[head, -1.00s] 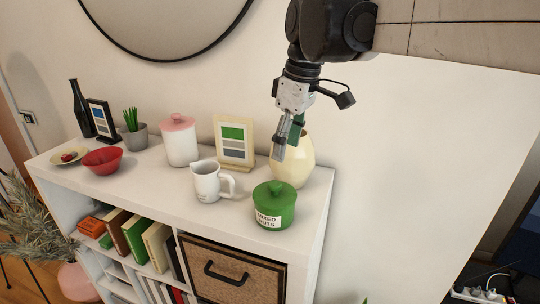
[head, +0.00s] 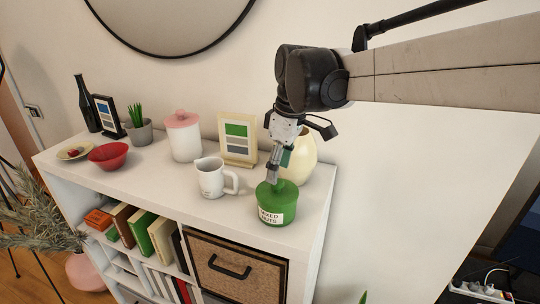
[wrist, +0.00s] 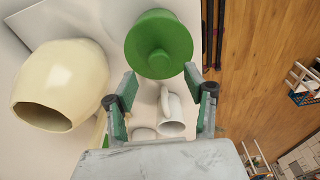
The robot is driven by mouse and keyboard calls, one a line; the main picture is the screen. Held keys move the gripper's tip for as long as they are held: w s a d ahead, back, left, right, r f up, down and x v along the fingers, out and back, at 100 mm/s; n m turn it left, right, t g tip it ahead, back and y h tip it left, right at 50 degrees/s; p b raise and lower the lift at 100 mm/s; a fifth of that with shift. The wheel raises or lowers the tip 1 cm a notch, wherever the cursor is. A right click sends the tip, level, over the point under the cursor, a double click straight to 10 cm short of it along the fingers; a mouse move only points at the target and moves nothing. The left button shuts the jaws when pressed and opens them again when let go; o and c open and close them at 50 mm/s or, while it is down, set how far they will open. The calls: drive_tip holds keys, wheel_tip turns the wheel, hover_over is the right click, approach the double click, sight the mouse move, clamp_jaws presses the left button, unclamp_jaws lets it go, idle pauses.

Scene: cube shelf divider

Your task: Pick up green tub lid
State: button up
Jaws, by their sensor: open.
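The green tub (head: 276,212) with a white label stands near the front right corner of the shelf top. Its green lid (wrist: 158,45) is on top, with a round knob in the middle, seen from above in the wrist view. My gripper (head: 272,178) is just above the lid in the head view, pointing down. In the wrist view its two fingers (wrist: 160,82) are spread apart, with the lid beyond the tips and nothing between them. In the head view the gripper hides the knob and part of the lid.
A white jug (head: 211,178) stands left of the tub, and a cream vase (head: 300,160) stands close behind it. A framed card (head: 238,140), a pink-lidded jar (head: 184,140) and a red bowl (head: 108,156) are further left. The shelf's right edge is near.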

sight(277, 188)
drive_tip(key=shift+a+f+p, duration=0.15)
drive_tip(key=shift+f+p, duration=0.4)
drive_tip(key=shift+f, duration=1.75)
drive_tip(key=shift+w, duration=0.1)
clamp_jaws()
drive_tip(key=shift+r, duration=0.15)
